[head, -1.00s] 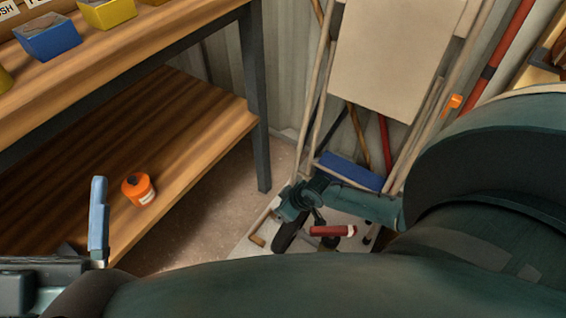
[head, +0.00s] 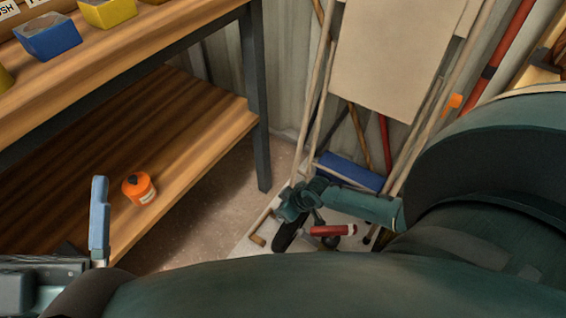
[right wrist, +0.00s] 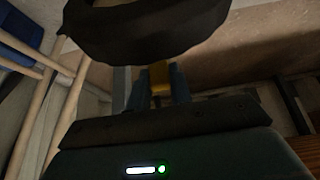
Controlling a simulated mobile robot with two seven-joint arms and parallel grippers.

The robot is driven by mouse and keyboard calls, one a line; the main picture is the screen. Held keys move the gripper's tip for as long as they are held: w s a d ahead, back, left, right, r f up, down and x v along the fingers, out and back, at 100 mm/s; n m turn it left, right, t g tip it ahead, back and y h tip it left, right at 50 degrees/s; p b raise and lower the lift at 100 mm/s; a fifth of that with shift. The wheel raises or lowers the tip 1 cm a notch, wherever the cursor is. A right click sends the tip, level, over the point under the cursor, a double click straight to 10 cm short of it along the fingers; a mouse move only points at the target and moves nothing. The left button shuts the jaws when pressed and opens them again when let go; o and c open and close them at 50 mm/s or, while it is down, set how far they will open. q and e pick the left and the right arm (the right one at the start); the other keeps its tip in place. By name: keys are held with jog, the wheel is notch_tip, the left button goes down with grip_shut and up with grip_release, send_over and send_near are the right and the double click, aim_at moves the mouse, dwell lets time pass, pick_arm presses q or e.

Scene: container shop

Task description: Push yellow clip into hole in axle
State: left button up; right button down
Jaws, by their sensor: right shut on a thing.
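In the right wrist view a small yellow piece, apparently the yellow clip (right wrist: 159,78), sits between the two blue-grey fingers of my right gripper (right wrist: 159,88), which is shut on it. A dark rounded thing, perhaps a wheel (right wrist: 145,35), fills the top of that view close to the clip. I cannot make out the axle or its hole. In the head view my right wrist is low in the middle, beside a black wheel-like shape (head: 286,233); the fingers are hidden there. My left gripper (head: 90,235) is at the lower left, with one blue finger clear; its opening cannot be judged.
A wooden shelf unit (head: 185,135) stands at the left, with an orange canister (head: 138,187) on its lower board. Wooden poles, a pale panel (head: 385,55) and a blue block (head: 350,172) stand behind my right wrist. A red cylinder (head: 330,230) lies near the wheel-like shape.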

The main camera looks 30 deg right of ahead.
jog(key=shift+f+b, duration=0.35)
jog(key=shift+f, duration=0.2)
dwell(1.0)
jog(key=shift+w+f+b, duration=0.15)
jog(key=shift+f+b, duration=0.45)
jog(key=shift+f, duration=0.15)
dwell(0.4)
